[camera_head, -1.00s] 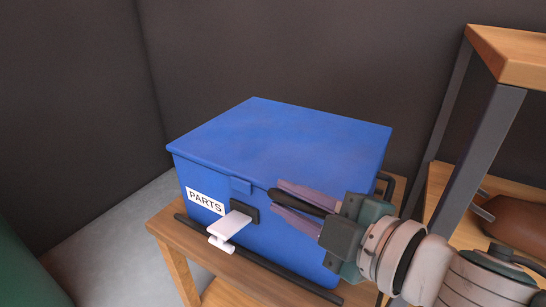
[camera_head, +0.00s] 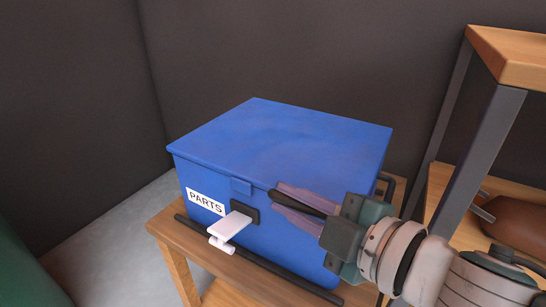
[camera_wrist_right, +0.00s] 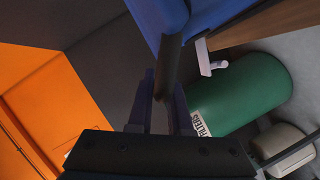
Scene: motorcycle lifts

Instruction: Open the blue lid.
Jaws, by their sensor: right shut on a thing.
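The blue lid (camera_head: 285,135) lies closed on the blue box (camera_head: 290,240) marked PARTS. A black handle bar (camera_head: 290,197) sticks out from the lid's front edge. My right gripper (camera_head: 281,193) is shut on this handle at the front right, with its purple fingers close on either side of the bar. In the right wrist view the dark bar (camera_wrist_right: 169,65) runs between the two fingers to the blue box. The white latch (camera_head: 229,227) on the box front hangs folded outward, clear of the lid's tab. My left gripper is not in view.
The box stands on a wooden table (camera_head: 178,243) with a black rail along its front. A metal-framed wooden shelf (camera_head: 500,100) stands close at the right. Dark walls are behind; the space above the lid is clear. A green drum (camera_wrist_right: 245,95) shows in the wrist view.

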